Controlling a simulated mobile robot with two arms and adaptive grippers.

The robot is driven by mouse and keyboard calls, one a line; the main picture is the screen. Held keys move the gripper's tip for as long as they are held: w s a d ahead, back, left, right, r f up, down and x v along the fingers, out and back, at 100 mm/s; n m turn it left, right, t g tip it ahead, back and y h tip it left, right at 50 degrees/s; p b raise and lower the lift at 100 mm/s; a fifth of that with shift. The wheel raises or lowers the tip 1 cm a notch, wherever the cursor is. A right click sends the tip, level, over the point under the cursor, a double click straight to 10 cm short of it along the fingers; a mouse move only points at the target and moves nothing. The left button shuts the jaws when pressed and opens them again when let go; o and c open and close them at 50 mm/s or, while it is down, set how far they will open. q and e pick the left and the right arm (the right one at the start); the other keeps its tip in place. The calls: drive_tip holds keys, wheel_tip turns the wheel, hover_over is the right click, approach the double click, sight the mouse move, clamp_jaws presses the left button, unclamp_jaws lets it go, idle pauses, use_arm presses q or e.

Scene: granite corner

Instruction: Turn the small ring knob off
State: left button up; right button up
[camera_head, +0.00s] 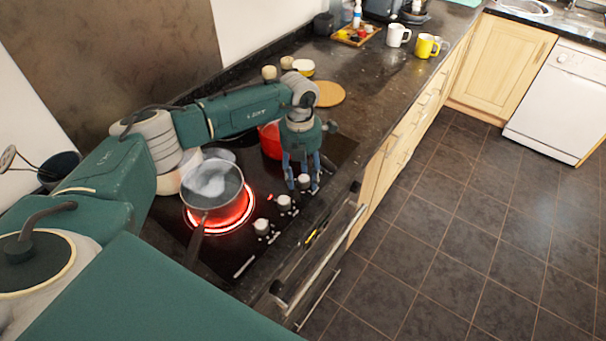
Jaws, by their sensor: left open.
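The black hob (168,222) has a row of pale knobs along its right side. The front knob (262,227) and the middle knob (284,202) stand clear of my gripper. A farther knob (303,181) shows between the fingers of my left gripper (302,187), which points down and is open. I cannot tell whether the fingers touch that knob. A ring (247,216) glows red under a grey saucepan. Which knob belongs to the small ring is not clear. My right gripper is not in view.
The saucepan (213,186) has its handle pointing toward the front. A red pot (270,140) is partly hidden behind my left arm. A round wooden board (329,94), a white mug (398,36) and a yellow mug (427,46) stand farther along the counter. The floor at right is clear.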

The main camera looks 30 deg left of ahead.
use_arm(q)
drive_tip(key=shift+c, duration=0.3)
drive_tip(key=c, duration=1.1)
drive_tip(key=shift+f+n+b, duration=0.15)
drive_tip(key=shift+n+b, duration=0.25)
drive_tip(key=shift+n, duration=0.6)
drive_tip(key=o, duration=1.2)
drive_tip(key=shift+c, duration=0.2)
drive_tip(key=shift+r, duration=0.2)
